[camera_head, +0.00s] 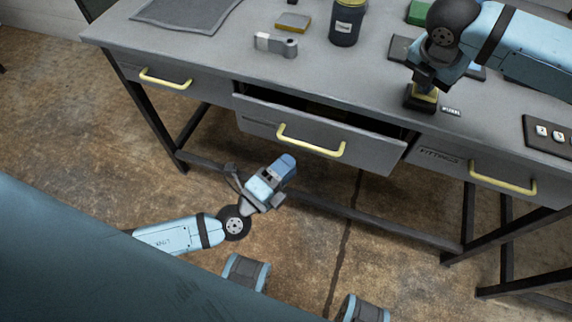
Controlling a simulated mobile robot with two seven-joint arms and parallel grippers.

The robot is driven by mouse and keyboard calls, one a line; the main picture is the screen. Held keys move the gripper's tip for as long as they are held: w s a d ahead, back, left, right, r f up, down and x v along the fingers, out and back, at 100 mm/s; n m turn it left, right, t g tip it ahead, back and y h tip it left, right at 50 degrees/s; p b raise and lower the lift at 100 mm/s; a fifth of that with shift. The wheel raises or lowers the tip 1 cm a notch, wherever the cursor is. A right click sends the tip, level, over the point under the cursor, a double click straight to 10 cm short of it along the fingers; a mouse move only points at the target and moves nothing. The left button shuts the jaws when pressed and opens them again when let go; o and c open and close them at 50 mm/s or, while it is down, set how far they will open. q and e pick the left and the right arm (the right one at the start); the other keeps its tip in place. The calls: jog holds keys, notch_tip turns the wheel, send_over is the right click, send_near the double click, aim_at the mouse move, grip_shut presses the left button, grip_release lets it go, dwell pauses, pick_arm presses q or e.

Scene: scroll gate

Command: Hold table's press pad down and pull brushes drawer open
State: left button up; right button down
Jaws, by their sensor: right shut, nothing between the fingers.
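The press pad (424,101), a yellow block on a dark base, stands on the workbench (215,50) at the right. My right gripper (424,84) is shut, pointing down at the pad's top and seeming to touch it; its tips cover part of the pad. The middle drawer (255,121) is partly open, with a dark gap behind its front. Its yellow handle (311,144) is free.
The left drawer, with its handle (165,80), and the fittings drawer (455,165) look closed. A dark jar (347,22), a grey clamp-like tool (276,45), a yellow-topped block (293,22) and a switch panel (552,135) are on the workbench. Frame bars (330,208) run below.

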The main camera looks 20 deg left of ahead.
jog(key=shift+r+p, duration=3.3)
jog(key=shift+p, duration=0.75)
jog(key=shift+f, duration=0.1)
